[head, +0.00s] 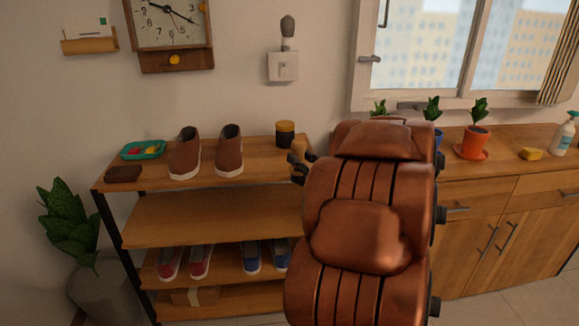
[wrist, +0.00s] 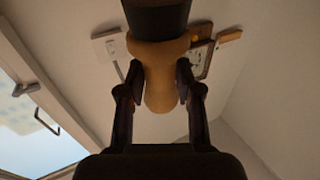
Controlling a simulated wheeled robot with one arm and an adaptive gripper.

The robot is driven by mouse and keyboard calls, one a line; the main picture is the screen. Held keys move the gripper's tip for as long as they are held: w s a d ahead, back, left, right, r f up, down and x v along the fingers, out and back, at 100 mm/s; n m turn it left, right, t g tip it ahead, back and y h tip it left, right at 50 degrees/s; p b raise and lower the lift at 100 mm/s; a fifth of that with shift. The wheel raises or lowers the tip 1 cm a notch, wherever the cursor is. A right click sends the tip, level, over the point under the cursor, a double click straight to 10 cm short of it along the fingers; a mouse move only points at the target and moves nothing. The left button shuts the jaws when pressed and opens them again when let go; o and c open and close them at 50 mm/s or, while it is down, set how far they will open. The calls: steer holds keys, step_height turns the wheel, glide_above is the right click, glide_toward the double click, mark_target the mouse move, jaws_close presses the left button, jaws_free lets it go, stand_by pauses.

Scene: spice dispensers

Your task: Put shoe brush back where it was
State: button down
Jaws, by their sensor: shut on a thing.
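The shoe brush (wrist: 156,88) is in my gripper (wrist: 160,75), with its rounded tan body between the two fingers. Its dark part extends to the top edge of the wrist view. In the head view the tan part of the brush (head: 299,148) shows beside the right end of the shoe rack's top shelf (head: 262,158). My gripper (head: 297,165) is there too, largely hidden behind my arm. Whether the brush touches the shelf cannot be told.
Lower shelves hold red (head: 185,262) and blue shoes (head: 252,257). A cabinet with potted plants (head: 476,140) stands right.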

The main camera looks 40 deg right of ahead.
steer(key=shift+w+d+r+p, duration=0.1)
steer(key=shift+w+d+p, duration=0.15)
steer(key=shift+p, duration=0.25)
steer(key=shift+w+d+p, duration=0.6)
steer(key=shift+w+p, duration=0.25)
steer(key=shift+p, duration=0.15)
steer(key=shift+w+d+f+b, duration=0.15)
steer(key=shift+w+d+f, duration=0.7)
steer(key=shift+w+d, duration=0.7)
steer(key=shift+w+d+f+b, duration=0.15)
steer(key=shift+w+d+f, duration=0.8)
steer(key=shift+w, duration=1.05)
steer(key=shift+w+d+f+b, duration=0.15)
steer(key=shift+w+d+f, duration=0.6)
steer(key=shift+w+d, duration=0.8)
steer(key=shift+w+a+f, duration=0.15)
steer(key=shift+w+a, duration=0.1)
steer(key=c, duration=0.8)
jaws_free()
